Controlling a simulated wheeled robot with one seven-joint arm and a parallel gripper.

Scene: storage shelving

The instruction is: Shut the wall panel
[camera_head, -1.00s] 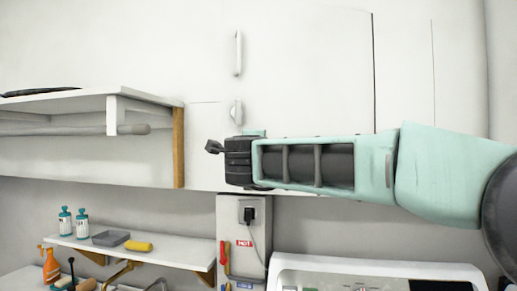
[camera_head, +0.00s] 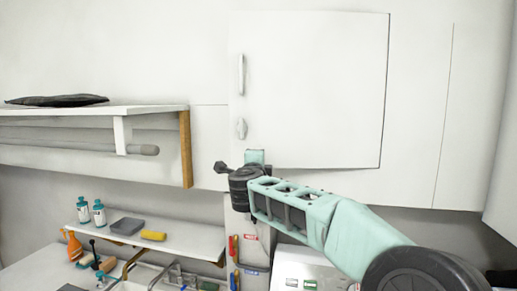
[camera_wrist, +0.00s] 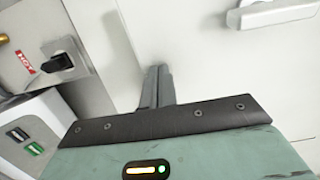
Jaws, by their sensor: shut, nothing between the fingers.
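The white wall panel (camera_head: 315,90) is a cabinet door in the upper middle of the head view. It has a long handle (camera_head: 240,75) and a small knob-like fitting (camera_head: 241,128) near its left edge. Dark lines run along its right and bottom edges; I cannot tell whether it sits fully flush. My gripper (camera_head: 254,157) is at the panel's lower left corner, below the fitting. In the wrist view its two fingers (camera_wrist: 157,87) are together and empty, pointing at a white surface. Contact cannot be told. A white handle (camera_wrist: 277,13) shows at the upper right there.
A white shelf (camera_head: 90,110) with a dark flat item juts out at left. A lower shelf (camera_head: 160,235) holds bottles, a grey tray and a yellow item. A grey box with a HOT label (camera_wrist: 24,61) is left of my fingers. A white appliance (camera_head: 300,275) stands below.

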